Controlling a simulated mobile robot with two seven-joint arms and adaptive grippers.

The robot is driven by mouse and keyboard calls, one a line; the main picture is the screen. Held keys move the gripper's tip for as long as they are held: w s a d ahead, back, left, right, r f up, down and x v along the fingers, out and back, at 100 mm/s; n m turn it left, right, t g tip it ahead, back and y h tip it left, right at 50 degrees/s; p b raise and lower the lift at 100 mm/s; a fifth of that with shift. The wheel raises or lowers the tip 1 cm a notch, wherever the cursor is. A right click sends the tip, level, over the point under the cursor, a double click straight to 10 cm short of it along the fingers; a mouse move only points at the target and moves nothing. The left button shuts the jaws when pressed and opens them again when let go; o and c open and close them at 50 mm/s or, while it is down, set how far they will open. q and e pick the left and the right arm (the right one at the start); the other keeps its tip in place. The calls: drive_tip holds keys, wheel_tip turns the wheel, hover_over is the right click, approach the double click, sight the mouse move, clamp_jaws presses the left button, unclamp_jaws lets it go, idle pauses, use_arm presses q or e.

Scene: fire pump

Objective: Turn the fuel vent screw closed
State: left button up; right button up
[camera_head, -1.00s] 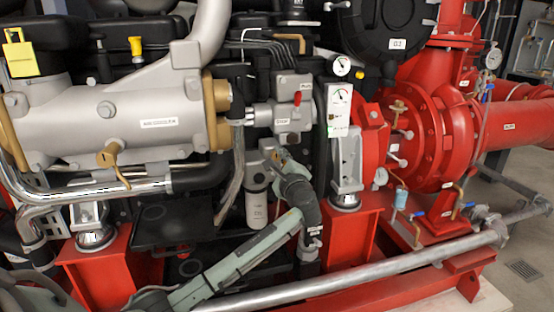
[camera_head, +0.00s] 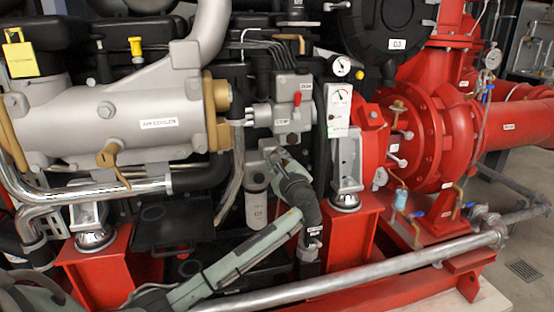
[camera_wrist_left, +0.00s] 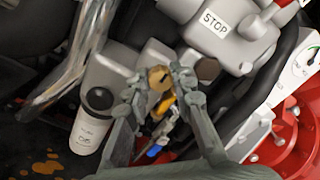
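A small round brass screw head with a dark slot (camera_wrist_left: 160,77), which looks like the fuel vent screw, shows in the left wrist view below the grey STOP block (camera_wrist_left: 225,30). My left gripper (camera_wrist_left: 158,90) has its two fingers apart, one on each side of the screw head. I cannot tell whether either finger touches it. In the head view my left gripper (camera_head: 275,157) reaches up to the engine just below the grey block with the red lever (camera_head: 288,116); the screw is hidden there. My right gripper is not in view.
A white filter canister (camera_wrist_left: 90,130) stands close left of the gripper. A yellow part and a blue-tipped part (camera_wrist_left: 154,150) show between the fingers. The red pump (camera_head: 440,130) is to the right, the grey cooler (camera_head: 120,120) to the left, and a silver pipe (camera_head: 380,272) crosses low in front.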

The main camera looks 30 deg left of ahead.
use_arm(q)
drive_tip(key=o, duration=0.4)
drive_tip(key=v, duration=1.2)
